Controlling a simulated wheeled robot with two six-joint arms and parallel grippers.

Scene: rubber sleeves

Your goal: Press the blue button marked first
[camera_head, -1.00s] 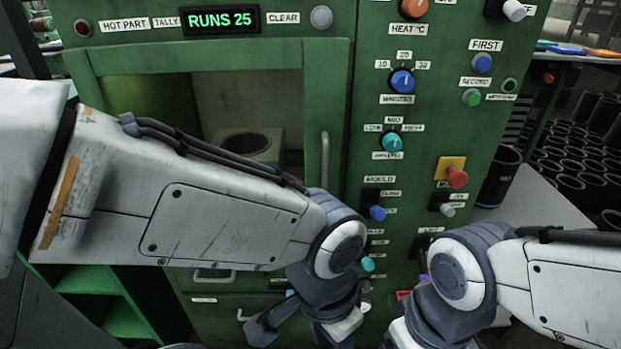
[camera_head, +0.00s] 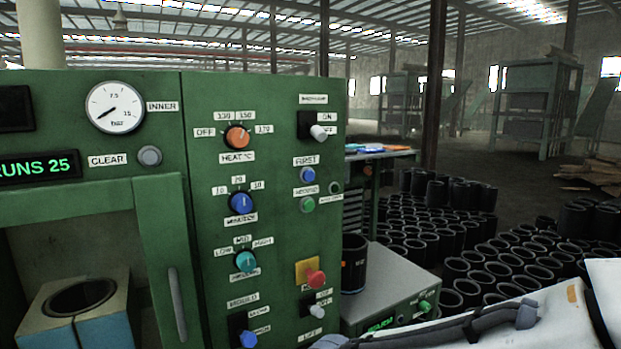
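The blue button (camera_head: 308,174) sits on the green control panel (camera_head: 220,110), just below a white label reading FIRST (camera_head: 306,160). A green button (camera_head: 307,204) labelled SECOND is directly below it. My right arm enters low at the right of the view, below the button's height. Its gripper is outside the frame. My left arm and gripper are not in view.
Around the button are a white-tipped ON switch (camera_head: 318,132), an orange heat knob (camera_head: 237,136), a blue minutes knob (camera_head: 241,203) and a red button on a yellow plate (camera_head: 315,279). Black sleeves (camera_head: 480,250) crowd the floor at right.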

